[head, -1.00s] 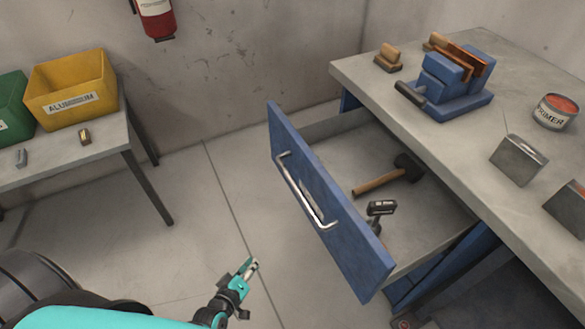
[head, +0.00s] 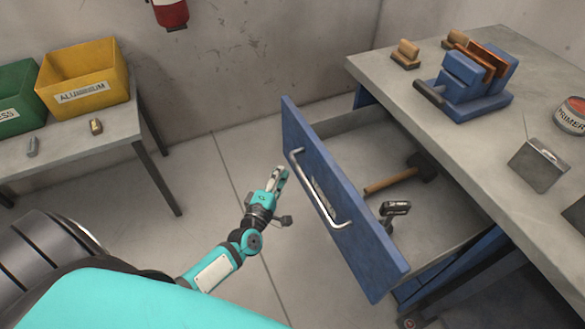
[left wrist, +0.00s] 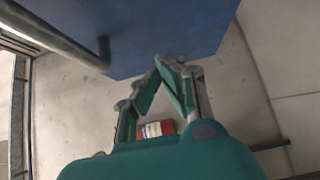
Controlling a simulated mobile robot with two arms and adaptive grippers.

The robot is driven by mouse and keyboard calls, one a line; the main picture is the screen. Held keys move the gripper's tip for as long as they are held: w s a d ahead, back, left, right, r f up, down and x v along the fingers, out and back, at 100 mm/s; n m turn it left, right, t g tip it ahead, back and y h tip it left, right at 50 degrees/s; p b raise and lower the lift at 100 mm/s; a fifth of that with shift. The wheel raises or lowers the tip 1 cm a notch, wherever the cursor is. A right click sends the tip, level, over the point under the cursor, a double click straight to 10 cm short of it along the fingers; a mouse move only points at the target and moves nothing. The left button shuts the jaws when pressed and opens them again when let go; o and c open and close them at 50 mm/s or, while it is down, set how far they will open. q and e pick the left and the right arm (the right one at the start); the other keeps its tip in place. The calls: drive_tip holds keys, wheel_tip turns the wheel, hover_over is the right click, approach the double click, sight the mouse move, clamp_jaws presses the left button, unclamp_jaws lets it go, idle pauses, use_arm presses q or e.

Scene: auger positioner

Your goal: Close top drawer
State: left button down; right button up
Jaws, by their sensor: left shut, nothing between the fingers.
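The blue top drawer (head: 342,213) of the workbench stands pulled out, with a silver bar handle (head: 318,192) on its front. It holds a hammer (head: 398,178) and a grey tool (head: 394,209). My left gripper (head: 280,174) is shut and empty, just left of the drawer front near the upper end of the handle. In the left wrist view, the shut fingers (left wrist: 172,64) are close to the blue drawer front (left wrist: 165,28); I cannot tell whether they touch. The handle (left wrist: 55,35) is at the upper left there. My right gripper is not in view.
The grey workbench top (head: 420,130) carries a blue vise (head: 465,88), wooden blocks, a primer can (head: 572,116) and metal blocks. A side table (head: 70,150) at left holds a yellow bin (head: 85,78) and a green bin (head: 15,98). A fire extinguisher (head: 171,13) hangs on the wall.

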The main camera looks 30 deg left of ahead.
sight(299, 157)
use_arm(q)
drive_tip(key=shift+w+d, duration=0.6)
drive_tip(key=shift+w, duration=0.25)
drive_tip(key=shift+w+d, duration=0.6)
drive_tip(key=shift+w, duration=0.25)
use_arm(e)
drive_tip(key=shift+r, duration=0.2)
